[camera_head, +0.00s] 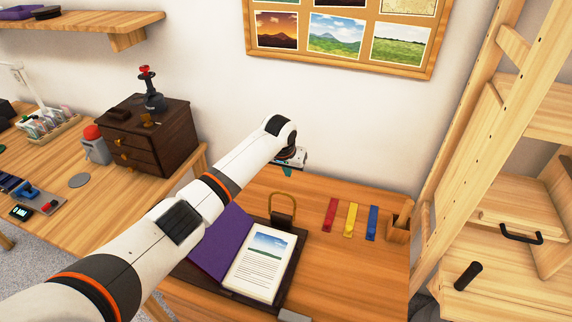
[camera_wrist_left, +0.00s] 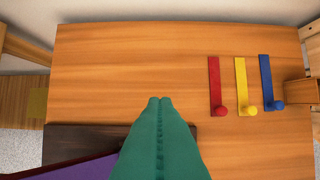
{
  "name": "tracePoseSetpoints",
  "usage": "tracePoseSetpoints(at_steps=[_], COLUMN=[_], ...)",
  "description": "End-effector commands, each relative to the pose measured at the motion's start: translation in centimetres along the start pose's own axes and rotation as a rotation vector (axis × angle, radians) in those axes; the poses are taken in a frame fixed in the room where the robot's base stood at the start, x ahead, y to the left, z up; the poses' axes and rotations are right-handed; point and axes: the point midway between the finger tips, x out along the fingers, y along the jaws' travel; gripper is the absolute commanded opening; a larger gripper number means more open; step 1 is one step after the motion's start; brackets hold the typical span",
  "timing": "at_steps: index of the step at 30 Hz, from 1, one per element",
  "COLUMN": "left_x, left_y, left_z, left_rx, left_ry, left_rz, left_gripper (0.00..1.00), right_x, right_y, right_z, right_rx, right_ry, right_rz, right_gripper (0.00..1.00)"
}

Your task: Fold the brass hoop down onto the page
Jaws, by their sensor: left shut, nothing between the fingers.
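The brass hoop (camera_head: 283,194) stands upright at the far edge of a dark board (camera_head: 286,240), beyond the open book. The page (camera_head: 262,270) is white, with a landscape picture and lines of text, and lies face up and bare. My left gripper (camera_head: 287,172) is above and beyond the hoop, apart from it, its green fingers shut and empty. The fingers also show in the left wrist view (camera_wrist_left: 160,99), over the wooden table and the dark board's edge. The hoop is not visible in that view. My right gripper is in neither view.
Red (camera_head: 330,214), yellow (camera_head: 350,219) and blue (camera_head: 372,223) strips lie right of the board, near a wooden holder (camera_head: 398,228). The purple cover (camera_head: 224,243) is left of the page, partly behind my left arm. Table beyond the board is clear.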

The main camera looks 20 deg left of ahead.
Motion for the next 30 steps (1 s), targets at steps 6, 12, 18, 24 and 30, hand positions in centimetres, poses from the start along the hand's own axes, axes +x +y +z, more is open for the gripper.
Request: tracePoseSetpoints(at_steps=[6,12,18,24,30], left_x=[3.1,4.3,3.6,3.2,3.2], left_y=[-0.1,0.1,0.1,0.1,0.0], left_z=[0.0,-0.2,-1.9,-3.3,-3.8], left_rx=[-0.001,0.001,0.002,0.001,0.001], left_ry=[0.001,0.0,-0.001,0.0,-0.001], left_rz=[-0.001,0.0,0.0,0.001,0.0], left_gripper=[0.0,0.0,0.0,0.0,0.0], right_x=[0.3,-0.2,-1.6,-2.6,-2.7], right_y=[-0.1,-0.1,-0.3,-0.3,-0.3], right_z=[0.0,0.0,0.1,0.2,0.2], right_rx=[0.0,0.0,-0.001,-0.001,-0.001], right_ry=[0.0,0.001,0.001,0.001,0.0], right_rz=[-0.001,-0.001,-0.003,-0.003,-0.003], right_gripper=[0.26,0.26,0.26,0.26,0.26])
